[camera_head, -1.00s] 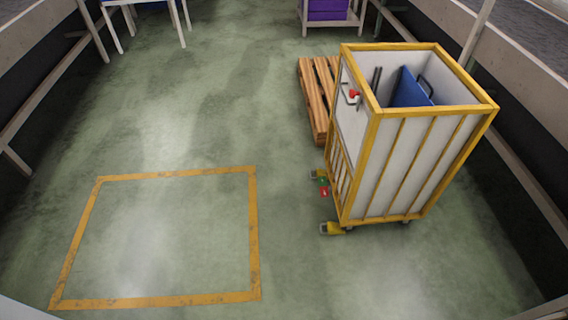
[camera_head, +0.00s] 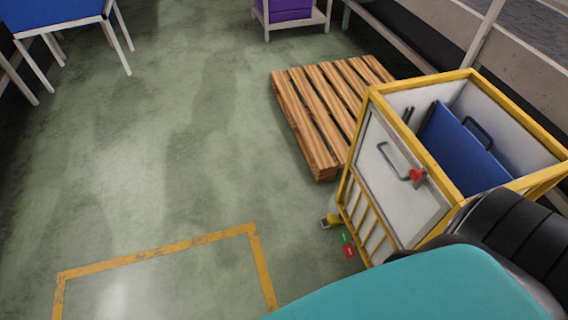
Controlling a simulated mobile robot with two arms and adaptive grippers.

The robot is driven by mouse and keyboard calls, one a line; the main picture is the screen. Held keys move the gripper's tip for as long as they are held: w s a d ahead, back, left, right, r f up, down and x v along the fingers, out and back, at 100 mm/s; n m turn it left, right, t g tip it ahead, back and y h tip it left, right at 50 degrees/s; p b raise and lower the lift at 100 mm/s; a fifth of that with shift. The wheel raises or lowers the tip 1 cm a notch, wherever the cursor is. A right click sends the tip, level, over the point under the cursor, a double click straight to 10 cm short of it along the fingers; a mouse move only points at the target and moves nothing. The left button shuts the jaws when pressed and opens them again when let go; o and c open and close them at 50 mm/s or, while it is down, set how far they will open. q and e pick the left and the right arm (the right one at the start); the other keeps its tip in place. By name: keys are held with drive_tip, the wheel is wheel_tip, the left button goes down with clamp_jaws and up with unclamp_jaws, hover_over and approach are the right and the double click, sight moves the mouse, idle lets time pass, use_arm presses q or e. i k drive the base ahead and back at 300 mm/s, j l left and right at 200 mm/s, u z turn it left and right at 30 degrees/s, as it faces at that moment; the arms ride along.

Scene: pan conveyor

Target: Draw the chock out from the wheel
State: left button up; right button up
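A yellow-framed cart (camera_head: 368,119) with white panels stands at the right. A small yellow block with a grey part, seemingly a chock (camera_head: 331,220), is on the floor at the cart's lower left corner by a wheel. I cannot tell whether it touches the wheel. The cart's nearer lower corner is hidden behind my teal and black arm, which fills the lower right. Neither gripper shows in this view.
Green and red pedals (camera_head: 347,246) sit low at the cart's left side. A wooden pallet (camera_head: 311,103) lies behind the cart. A yellow floor outline (camera_head: 150,252) is at lower left. A blue-topped table (camera_head: 55,12) stands at far left. The floor between is clear.

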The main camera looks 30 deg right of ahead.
sight(333, 219)
drive_tip(key=i+j+z, duration=0.1)
drive_tip(key=i+z, duration=0.15)
drive_tip(key=i, duration=0.3)
drive_tip(key=i+j+z, duration=0.25)
drive_tip(key=i, duration=0.3)
drive_tip(key=i+j+z, duration=0.1)
drive_tip(key=i+z, duration=0.15)
drive_tip(key=z, duration=0.25)
drive_tip(key=i+j+z, duration=0.2)
drive_tip(key=z, duration=0.25)
drive_tip(key=i+j+z, duration=0.2)
drive_tip(key=z, duration=0.3)
drive_tip(key=i+j+z, duration=0.1)
drive_tip(key=j+z, duration=1.55)
drive_tip(key=j, duration=0.15)
